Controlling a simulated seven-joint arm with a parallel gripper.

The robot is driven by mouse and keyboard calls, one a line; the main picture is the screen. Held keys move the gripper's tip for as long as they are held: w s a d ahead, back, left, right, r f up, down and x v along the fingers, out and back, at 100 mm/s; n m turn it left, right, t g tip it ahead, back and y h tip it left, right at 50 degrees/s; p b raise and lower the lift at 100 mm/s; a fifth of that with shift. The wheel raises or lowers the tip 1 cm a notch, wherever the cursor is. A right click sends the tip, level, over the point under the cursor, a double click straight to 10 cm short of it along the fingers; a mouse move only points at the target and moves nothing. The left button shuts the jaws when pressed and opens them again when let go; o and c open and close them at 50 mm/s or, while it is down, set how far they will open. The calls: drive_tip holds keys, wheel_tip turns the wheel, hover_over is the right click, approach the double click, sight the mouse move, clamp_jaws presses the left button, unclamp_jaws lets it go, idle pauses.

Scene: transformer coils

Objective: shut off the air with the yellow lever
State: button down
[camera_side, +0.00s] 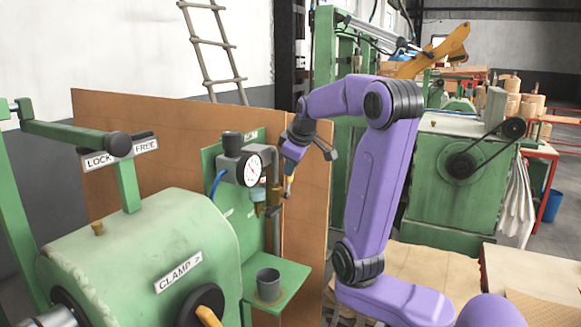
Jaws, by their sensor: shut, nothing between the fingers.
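A small yellow-orange piece (289,184), which looks like the yellow lever, shows upright at the right side of the air unit. Its upper end is hidden by my gripper. The air unit has a grey body with a black knob (232,143), a round white gauge (253,169) and a blue hose (214,185). It is mounted on a green plate. My gripper (290,169) is shut and empty, pointing down right at the lever's upper end. I cannot tell whether they touch.
A green machine (150,240) with "CLAMP" and "LOCK FREE" labels fills the lower left. A grey cup (268,284) stands on a small green shelf (292,280) below the air unit. A brown board (120,125) stands behind.

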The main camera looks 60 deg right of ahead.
drive_tip(key=shift+d, duration=0.15)
drive_tip(key=shift+d+f+m+y, duration=0.15)
drive_tip(key=shift+d+f+y, duration=0.15)
drive_tip(key=shift+d+y, duration=0.5)
drive_tip(key=shift+d+f+m+y, duration=0.25)
drive_tip(key=shift+d+y, duration=0.4)
drive_tip(key=shift+d, duration=0.3)
drive_tip(key=shift+d+f+m+y, duration=0.1)
drive_tip(key=shift+d+f+y, duration=0.2)
drive_tip(key=shift+d+y, duration=0.5)
drive_tip(key=shift+d, duration=0.15)
